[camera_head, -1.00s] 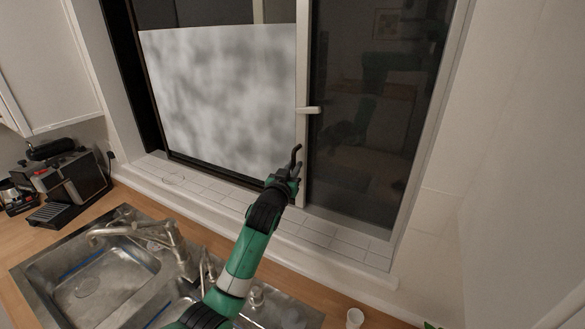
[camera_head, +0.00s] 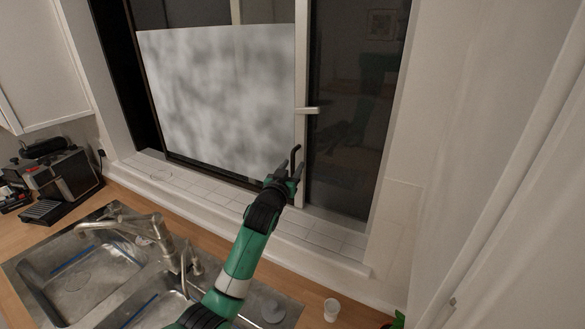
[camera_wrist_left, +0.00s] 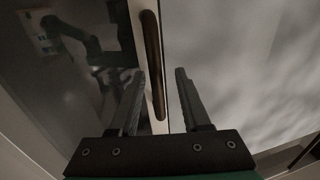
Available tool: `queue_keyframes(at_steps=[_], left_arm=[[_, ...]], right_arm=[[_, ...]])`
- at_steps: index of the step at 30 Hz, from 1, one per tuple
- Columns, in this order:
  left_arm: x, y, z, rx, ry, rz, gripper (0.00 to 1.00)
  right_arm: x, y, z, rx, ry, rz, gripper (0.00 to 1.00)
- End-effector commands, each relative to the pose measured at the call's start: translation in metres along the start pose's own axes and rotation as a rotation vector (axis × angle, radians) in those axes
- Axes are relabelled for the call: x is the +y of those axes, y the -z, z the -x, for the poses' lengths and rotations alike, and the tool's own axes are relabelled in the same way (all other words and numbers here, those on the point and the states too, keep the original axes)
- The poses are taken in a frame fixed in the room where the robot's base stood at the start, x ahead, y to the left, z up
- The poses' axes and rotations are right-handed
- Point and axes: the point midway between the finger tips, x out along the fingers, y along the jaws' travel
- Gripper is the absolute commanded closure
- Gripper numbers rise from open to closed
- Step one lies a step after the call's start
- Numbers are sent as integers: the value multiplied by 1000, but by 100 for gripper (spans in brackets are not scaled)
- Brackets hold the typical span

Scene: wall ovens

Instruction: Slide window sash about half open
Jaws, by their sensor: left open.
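The window sash is a frosted, cloudy pane (camera_head: 220,95) with a pale upright stile (camera_head: 301,60) along its right edge. In the left wrist view, the handle appears between the two fingers (camera_wrist_left: 160,75); contact with a finger cannot be told. A dark gap shows left of the pane. My right gripper is out of view.
Dark glass (camera_head: 350,130) fills the window's right part. A tiled sill (camera_head: 225,200) runs below. A steel sink (camera_head: 90,275) with a faucet (camera_head: 165,240), a white cup (camera_head: 331,309) and a coffee machine (camera_head: 55,180) are on the counter. A wall stands at right.

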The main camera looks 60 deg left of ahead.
Motion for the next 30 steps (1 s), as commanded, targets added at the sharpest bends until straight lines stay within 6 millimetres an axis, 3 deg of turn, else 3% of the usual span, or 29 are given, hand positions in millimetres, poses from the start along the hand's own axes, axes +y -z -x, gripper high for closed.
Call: queue_keyframes(at_steps=[7, 11, 24, 30], left_arm=[[0, 0, 2, 0, 0, 0, 53], [0, 0, 13, 1, 0, 1, 53], [0, 2, 100, -2, -2, -1, 53], [0, 1, 116, 0, 0, -1, 53]], right_arm=[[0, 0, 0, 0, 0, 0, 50], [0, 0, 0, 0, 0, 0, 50], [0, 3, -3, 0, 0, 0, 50], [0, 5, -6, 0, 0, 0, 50]])
